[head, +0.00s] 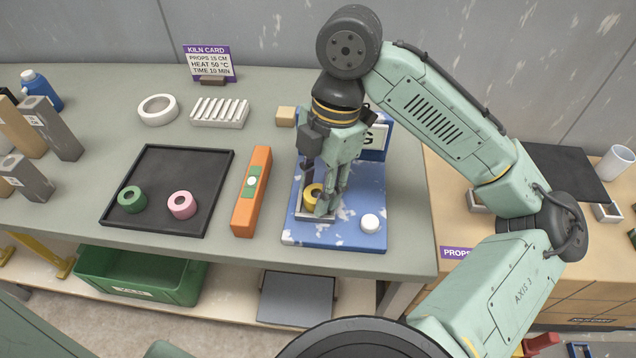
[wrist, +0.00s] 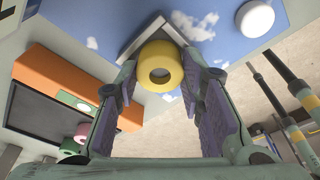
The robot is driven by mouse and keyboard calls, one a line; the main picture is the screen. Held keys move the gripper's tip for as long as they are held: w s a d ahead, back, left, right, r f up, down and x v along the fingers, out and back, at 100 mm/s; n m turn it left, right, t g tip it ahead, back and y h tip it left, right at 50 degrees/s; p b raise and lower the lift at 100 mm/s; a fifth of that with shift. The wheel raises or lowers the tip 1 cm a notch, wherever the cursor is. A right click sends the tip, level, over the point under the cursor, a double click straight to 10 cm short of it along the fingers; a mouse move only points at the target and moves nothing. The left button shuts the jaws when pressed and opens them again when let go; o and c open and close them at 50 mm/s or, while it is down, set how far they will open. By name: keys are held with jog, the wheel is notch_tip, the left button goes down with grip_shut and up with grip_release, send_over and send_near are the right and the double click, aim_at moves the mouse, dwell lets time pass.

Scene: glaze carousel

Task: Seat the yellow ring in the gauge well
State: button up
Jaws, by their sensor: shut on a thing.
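The yellow ring (head: 311,192) is between the fingers of my gripper (head: 318,197), which is shut on it. In the wrist view, the yellow ring (wrist: 161,66) shows its hole, with a finger on either side. The gauge well (head: 304,213) is a pale grey square-walled recess on the blue, white-flecked gauge base (head: 345,234). The ring is at the well; its walls also show behind the ring in the wrist view (wrist: 131,43). My fingers hide part of the well, and I cannot tell whether the ring rests on its floor.
A white round button (head: 370,223) is on the blue base, right of the well. An orange level (head: 250,192) lies to the left. A black tray (head: 168,160) holds a green ring (head: 132,199) and a pink ring (head: 182,205). A small tan block (head: 285,116) sits behind.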

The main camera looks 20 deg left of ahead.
jog(key=shift+f, duration=0.15)
jog(key=o, duration=1.3)
jog(key=shift+o, duration=0.2)
jog(key=v, duration=1.2)
